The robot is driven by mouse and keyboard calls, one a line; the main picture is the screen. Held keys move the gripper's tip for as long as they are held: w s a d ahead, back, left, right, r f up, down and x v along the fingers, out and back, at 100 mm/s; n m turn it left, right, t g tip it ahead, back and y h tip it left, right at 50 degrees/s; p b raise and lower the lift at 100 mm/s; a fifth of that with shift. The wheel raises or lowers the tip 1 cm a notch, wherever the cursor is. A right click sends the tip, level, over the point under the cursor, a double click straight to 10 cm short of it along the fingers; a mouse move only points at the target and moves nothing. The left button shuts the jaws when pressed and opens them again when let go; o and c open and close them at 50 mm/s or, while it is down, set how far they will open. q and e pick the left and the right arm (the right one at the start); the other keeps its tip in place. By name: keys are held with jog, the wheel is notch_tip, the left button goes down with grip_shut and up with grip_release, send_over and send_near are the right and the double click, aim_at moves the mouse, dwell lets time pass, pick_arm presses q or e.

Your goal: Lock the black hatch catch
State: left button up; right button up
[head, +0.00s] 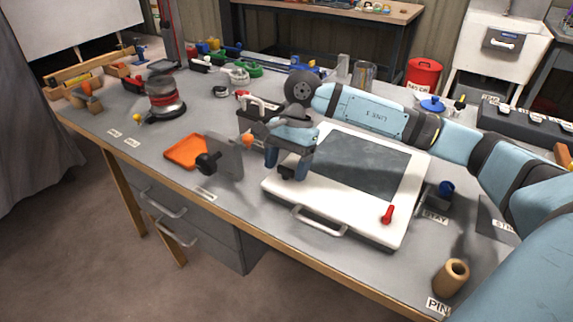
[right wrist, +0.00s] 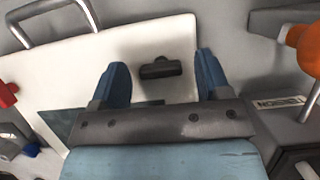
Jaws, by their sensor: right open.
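The white hatch (head: 345,215) with a dark grey window (head: 362,163) lies closed-looking on the workbench. The black hatch catch (head: 287,172) is at its left front corner, mostly under my right gripper (head: 286,164). In the right wrist view the catch (right wrist: 160,69) is a short dark bar between my gripper's two blue fingers (right wrist: 161,76), with a gap on each side. The gripper is open and holds nothing. A red catch (head: 387,214) is at the hatch's right front corner; it shows at the left edge of the right wrist view (right wrist: 7,96). My left gripper is not in view.
A grey handle (head: 319,222) is on the hatch's front edge. Left of the hatch stand a grey plate (head: 224,158) with a black knob, an orange ball (head: 247,140) and an orange tray (head: 187,152). A tan cylinder (head: 451,277) stands at the front right.

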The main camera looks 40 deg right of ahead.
jog(key=shift+c, duration=0.2)
jog(key=c, duration=0.9)
